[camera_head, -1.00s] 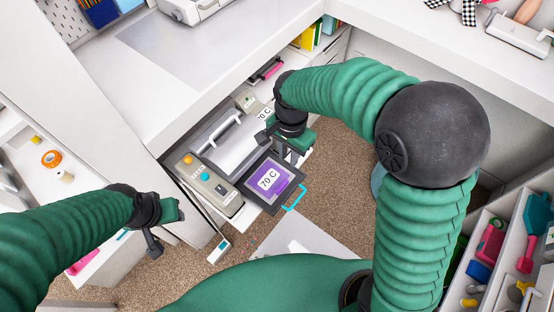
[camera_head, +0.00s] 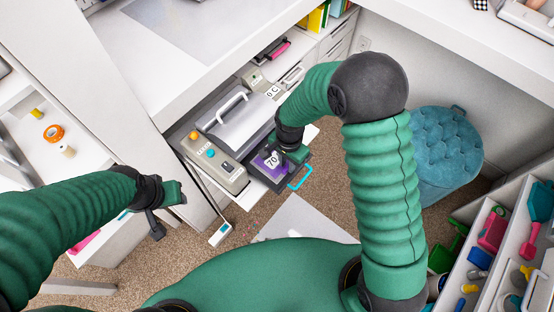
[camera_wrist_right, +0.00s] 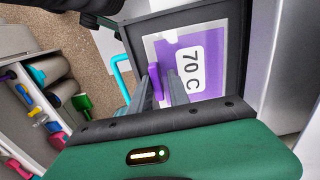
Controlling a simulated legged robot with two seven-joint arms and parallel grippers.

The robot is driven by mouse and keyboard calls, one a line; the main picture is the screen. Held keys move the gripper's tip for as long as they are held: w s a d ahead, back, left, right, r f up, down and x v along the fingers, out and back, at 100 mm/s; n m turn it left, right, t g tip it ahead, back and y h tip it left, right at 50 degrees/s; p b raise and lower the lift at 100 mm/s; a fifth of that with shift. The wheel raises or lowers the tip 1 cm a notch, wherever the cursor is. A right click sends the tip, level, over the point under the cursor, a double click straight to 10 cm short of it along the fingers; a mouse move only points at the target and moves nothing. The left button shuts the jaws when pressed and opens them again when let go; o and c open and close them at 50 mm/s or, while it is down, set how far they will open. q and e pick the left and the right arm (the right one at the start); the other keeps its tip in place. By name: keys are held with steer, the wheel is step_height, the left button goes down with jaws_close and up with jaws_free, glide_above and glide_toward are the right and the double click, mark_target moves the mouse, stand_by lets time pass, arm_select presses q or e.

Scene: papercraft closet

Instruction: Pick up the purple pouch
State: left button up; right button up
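The purple pouch (camera_head: 259,163), labelled 70 C, lies flat on a dark tray (camera_head: 262,183) with a cyan handle. In the right wrist view the pouch (camera_wrist_right: 209,85) has a raised purple tab (camera_wrist_right: 156,82) near the fingers. My right gripper (camera_head: 290,158) is low over the pouch and hides part of it. In the wrist view its fingers (camera_wrist_right: 164,88) stand slightly apart, with the tab between them; firm contact is not clear. My left gripper (camera_head: 165,212) hangs at the left, away from the pouch; its finger gap is not clear.
A grey machine (camera_head: 245,120) with a white handle and coloured buttons stands beside the tray. A white counter (camera_head: 190,60) overhangs behind. A blue tufted stool (camera_head: 445,150) and an organizer (camera_head: 500,255) stand at the right. Carpet is open in front.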

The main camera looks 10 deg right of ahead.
steer(key=shift+a, duration=0.1)
steer(key=shift+s+d, duration=0.1)
steer(key=shift+d, duration=0.2)
steer(key=c, duration=0.5)
steer(key=shift+d, duration=0.15)
steer(key=shift+a+r, duration=0.1)
steer(key=shift+a, duration=0.15)
